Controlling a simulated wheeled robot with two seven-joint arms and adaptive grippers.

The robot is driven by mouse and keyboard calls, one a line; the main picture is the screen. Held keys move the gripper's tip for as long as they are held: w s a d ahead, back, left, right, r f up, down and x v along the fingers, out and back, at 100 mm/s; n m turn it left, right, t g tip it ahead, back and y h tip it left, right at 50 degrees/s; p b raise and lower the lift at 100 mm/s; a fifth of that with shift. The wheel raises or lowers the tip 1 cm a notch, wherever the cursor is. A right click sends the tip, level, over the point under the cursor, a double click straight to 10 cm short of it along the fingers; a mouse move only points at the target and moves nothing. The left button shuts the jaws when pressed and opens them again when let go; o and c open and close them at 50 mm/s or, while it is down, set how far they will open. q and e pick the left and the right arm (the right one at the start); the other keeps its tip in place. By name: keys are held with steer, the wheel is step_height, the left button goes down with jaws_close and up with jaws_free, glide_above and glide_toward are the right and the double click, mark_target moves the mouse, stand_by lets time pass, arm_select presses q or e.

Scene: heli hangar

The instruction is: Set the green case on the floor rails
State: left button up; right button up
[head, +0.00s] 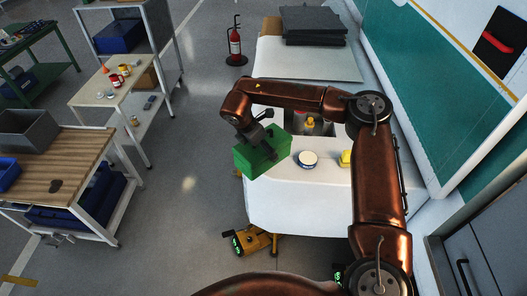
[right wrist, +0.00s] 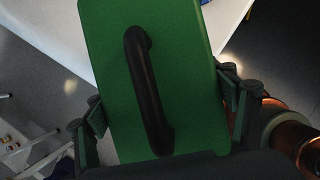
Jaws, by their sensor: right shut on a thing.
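The green case (head: 255,158) is a box with a black handle on one face. My right gripper (head: 265,143) is shut on it and holds it tilted in the air, beside the left edge of the white surface. In the right wrist view the case (right wrist: 100,60) fills the middle, with a finger on either side and the black handle (right wrist: 146,90) facing the camera. A yellow floor unit (head: 255,241) with a lit green display stands below, near the white surface; I cannot tell whether it belongs to the floor rails. My left gripper is not in view.
The white surface (head: 300,205) carries a round blue-and-white tin (head: 307,159) and a yellow item (head: 345,158). A wooden-topped workbench (head: 60,160) and a small table (head: 100,98) stand left. Grey floor (head: 185,200) between is clear.

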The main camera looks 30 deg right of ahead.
steer(key=shift+w+d+f, duration=0.2)
steer(key=shift+w+f, duration=0.15)
steer(key=shift+f, duration=0.05)
steer(key=f, duration=0.1)
steer(key=f+p, duration=0.2)
steer(key=shift+w, duration=0.25)
steer(key=shift+d+f, duration=0.15)
steer(key=shift+f, duration=0.3)
steer(key=o, duration=1.2)
steer(key=shift+f, duration=0.2)
steer(key=o, duration=0.5)
steer(key=shift+r, duration=0.1)
